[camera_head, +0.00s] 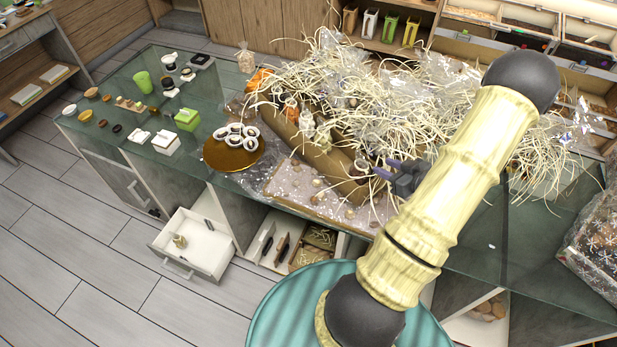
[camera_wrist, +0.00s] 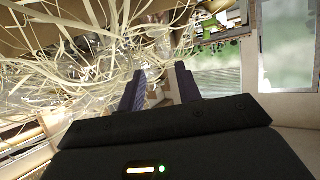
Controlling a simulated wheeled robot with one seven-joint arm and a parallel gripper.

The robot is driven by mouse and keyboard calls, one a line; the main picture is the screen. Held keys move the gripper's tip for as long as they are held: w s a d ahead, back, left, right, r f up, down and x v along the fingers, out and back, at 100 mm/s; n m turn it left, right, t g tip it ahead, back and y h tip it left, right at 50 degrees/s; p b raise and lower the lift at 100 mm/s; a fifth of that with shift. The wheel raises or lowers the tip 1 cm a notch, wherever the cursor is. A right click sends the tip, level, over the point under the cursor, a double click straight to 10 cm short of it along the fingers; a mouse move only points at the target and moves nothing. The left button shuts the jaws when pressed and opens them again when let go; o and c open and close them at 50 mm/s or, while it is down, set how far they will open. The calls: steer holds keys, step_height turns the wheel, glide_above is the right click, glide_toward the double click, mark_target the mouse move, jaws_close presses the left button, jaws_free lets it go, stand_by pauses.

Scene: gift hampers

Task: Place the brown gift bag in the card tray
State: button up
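A small brown upright item that looks like a gift bag (camera_head: 349,20) stands on the back shelf, leftmost in a row beside white and green ones. My gripper (camera_head: 388,171) is far from it, low over the front of a heap of pale straw on the glass counter. In the wrist view my gripper's two dark purple fingers (camera_wrist: 160,85) stand apart. Something brown shows between them, apparently beyond the fingertips; I cannot tell what it is. I cannot pick out the card tray for certain.
Tangled straw and clear wrap (camera_head: 350,85) cover the counter's middle, over a long brown roll-like edge (camera_head: 318,150). A round brown board (camera_head: 228,155) holds several white cups. A white drawer (camera_head: 195,245) stands open below. A patterned clear-wrapped box (camera_head: 597,245) is at right.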

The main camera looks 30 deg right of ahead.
steer(key=w+a+r+g+h, duration=0.4)
steer(key=w+a+r+g, duration=0.25)
steer(key=w+a, duration=0.35)
steer(key=s+a+r+g, duration=0.1)
steer(key=s+a+r, duration=0.1)
steer(key=a, duration=0.4)
steer(key=s+a+r+m+g+y, duration=0.1)
steer(key=s+a+r, duration=0.1)
steer(key=s+a, duration=0.3)
steer(key=s+a+r+m+g, duration=0.1)
steer(key=s+a, duration=0.3)
steer(key=a, duration=0.5)
steer(key=shift+r+g+y, duration=0.4)
steer(key=shift+r+g, duration=0.05)
steer(key=shift+a, duration=0.1)
